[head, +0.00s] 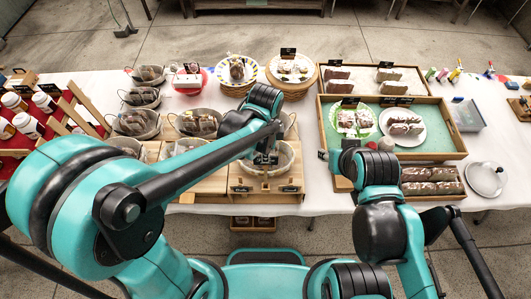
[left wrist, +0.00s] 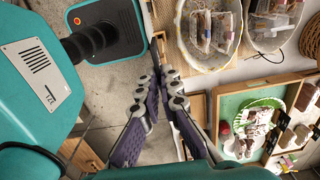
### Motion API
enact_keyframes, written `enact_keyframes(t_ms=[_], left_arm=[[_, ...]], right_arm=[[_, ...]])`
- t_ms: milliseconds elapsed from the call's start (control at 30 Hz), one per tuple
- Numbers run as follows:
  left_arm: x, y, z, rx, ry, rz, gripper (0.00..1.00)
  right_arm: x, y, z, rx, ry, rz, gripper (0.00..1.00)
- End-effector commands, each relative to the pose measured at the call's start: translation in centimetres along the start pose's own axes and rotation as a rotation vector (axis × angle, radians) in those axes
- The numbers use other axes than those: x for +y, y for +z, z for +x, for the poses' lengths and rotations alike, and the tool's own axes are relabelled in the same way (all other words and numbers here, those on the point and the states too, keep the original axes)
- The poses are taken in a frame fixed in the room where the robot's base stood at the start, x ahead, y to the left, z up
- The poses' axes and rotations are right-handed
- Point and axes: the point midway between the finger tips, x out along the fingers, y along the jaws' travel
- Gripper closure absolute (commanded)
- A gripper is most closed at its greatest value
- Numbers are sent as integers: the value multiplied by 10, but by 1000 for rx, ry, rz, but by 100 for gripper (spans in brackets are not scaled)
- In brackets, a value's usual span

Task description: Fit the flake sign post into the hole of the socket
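My left arm reaches across the head view, and its gripper (head: 262,150) is low over the front of the table by a wooden stand. The wooden stand (head: 240,195) carries small black labels. I cannot make out the socket hole. My right gripper is not visible.
Several baskets (head: 135,123) of bagged goods stand left and behind. A green tray (head: 443,152) with plates of baked goods lies to the right; it also shows in the left wrist view (left wrist: 262,97). A round lid (head: 487,180) lies far right. White tablecloth is clear beside it.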

Motion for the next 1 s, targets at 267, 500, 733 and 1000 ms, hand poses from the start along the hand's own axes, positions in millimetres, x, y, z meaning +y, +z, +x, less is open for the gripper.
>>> enact_keyframes(t_ms=[267, 500, 733, 1000], left_arm=[[0, 0, 24, 0, 0, 0, 100], [0, 0, 25, 0, 0, 0, 100], [0, 0, 25, 0, 0, 0, 100], [0, 0, 25, 0, 0, 0, 100]], right_arm=[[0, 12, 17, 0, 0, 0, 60], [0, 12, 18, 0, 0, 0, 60], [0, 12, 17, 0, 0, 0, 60], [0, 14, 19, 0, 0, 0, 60]])
